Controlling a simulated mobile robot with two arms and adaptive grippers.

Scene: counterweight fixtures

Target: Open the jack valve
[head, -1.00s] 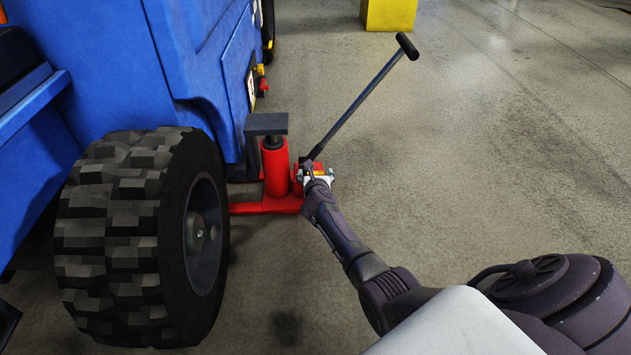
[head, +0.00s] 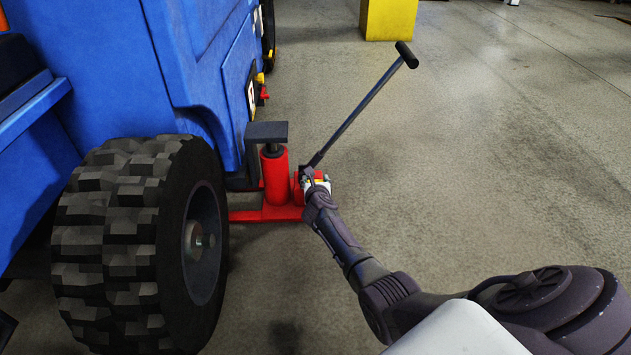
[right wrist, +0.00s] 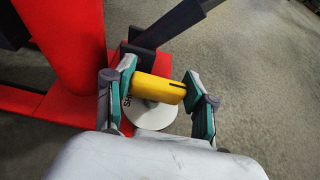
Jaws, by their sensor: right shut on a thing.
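The red jack (head: 276,180) stands on the floor with a dark flat plate on its post. Its yellow valve handle (right wrist: 158,88) shows in the right wrist view, over a white disc (right wrist: 150,114) with partly hidden black lettering. My right gripper (right wrist: 162,91) is shut on the yellow valve handle, one teal-padded finger at each end of it. In the head view my right gripper (head: 315,184) is at the right end of the jack's base and hides the valve. My left gripper is not in view.
The jack's long dark lever (head: 358,109) leans up to the right, just beyond my gripper. A blue vehicle (head: 110,70) with a big black tyre (head: 120,245) stands on the left. A yellow block (head: 389,18) is at the back. The floor on the right is clear.

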